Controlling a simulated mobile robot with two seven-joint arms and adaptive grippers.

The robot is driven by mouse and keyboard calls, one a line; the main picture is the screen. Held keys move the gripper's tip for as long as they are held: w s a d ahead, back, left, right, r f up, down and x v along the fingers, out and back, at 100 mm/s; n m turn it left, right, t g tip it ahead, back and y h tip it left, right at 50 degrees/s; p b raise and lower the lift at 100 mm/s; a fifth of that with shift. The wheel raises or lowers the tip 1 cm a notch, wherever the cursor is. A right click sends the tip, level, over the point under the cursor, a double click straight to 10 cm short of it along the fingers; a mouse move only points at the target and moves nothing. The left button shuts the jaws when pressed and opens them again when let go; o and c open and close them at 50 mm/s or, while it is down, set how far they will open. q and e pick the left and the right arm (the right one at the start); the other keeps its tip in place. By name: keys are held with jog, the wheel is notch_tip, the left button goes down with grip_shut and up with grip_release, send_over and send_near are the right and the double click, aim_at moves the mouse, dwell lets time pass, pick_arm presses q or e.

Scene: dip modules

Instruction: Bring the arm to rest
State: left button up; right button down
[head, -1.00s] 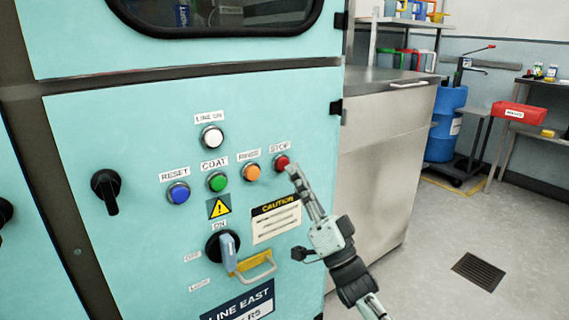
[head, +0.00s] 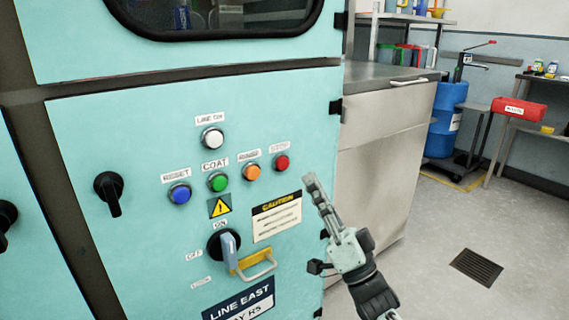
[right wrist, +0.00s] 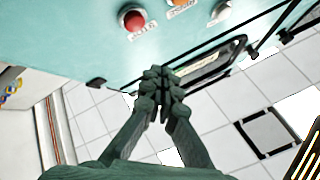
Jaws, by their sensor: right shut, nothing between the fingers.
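My right gripper (head: 312,184) is shut and empty, with its fingers together. In the head view it is in front of the teal cabinet (head: 120,150), to the right of and below the red STOP button (head: 282,162). The right wrist view shows the closed fingers (right wrist: 164,80) from behind, below the red button (right wrist: 134,18) and apart from it. The orange button (head: 251,172), green COAT button (head: 217,182), blue RESET button (head: 179,194) and white LINE ON lamp (head: 212,138) are in clear view. My left gripper is out of view.
A black knob (head: 108,190) is at the left. A steel counter (head: 380,170) stands right of the cabinet. The floor (head: 425,250) at the right is clear around a drain grate (head: 476,267).

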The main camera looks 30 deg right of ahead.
dwell(0.7)
